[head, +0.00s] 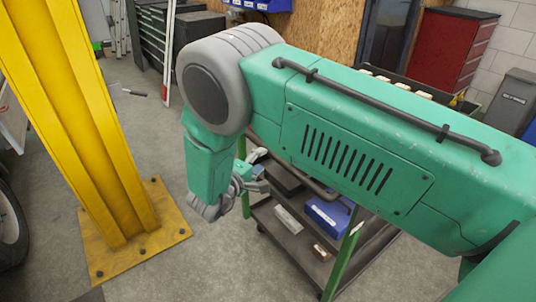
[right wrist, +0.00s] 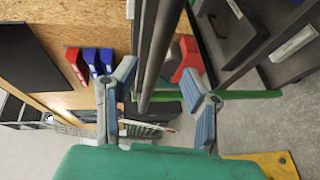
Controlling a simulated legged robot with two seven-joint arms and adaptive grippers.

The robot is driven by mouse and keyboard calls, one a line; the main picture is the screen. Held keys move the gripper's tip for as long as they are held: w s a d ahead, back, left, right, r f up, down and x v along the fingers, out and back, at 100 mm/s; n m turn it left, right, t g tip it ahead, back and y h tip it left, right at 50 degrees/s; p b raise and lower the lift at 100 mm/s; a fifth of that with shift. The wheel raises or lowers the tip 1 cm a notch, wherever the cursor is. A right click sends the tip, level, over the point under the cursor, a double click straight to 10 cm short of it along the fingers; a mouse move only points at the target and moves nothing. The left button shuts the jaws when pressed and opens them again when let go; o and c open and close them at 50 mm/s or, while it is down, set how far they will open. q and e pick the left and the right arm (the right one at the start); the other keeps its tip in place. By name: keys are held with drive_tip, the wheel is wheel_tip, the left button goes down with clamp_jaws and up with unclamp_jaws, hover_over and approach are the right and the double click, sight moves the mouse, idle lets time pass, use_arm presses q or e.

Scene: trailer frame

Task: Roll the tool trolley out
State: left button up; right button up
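The tool trolley stands behind and below my right arm in the head view, with green posts (head: 342,258) and a dark lower shelf (head: 292,238). My arm hides much of its top. My right gripper (head: 252,184) points at the trolley's near left end, partly hidden by its own wrist. In the right wrist view, the right gripper (right wrist: 159,80) is open, with a dark bar (right wrist: 161,50), seemingly the trolley's handle, running between its spread fingers. I cannot tell whether a finger touches it. A green post (right wrist: 250,94) shows there too. My left gripper is out of view.
A yellow column (head: 88,120) with a bolted base plate (head: 168,228) stands to the left, near a wheel (head: 10,225). A dark drawer cabinet (head: 155,38) and a red cabinet (head: 455,52) stand behind. Grey floor is bare between column and trolley.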

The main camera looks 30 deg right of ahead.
sight(268, 154)
drive_tip(key=x, duration=0.6)
drive_tip(key=shift+s+d+f, duration=0.1)
drive_tip(key=shift+s+d, duration=0.05)
drive_tip(key=shift+d, duration=0.1)
drive_tip(key=shift+a, duration=0.35)
clamp_jaws()
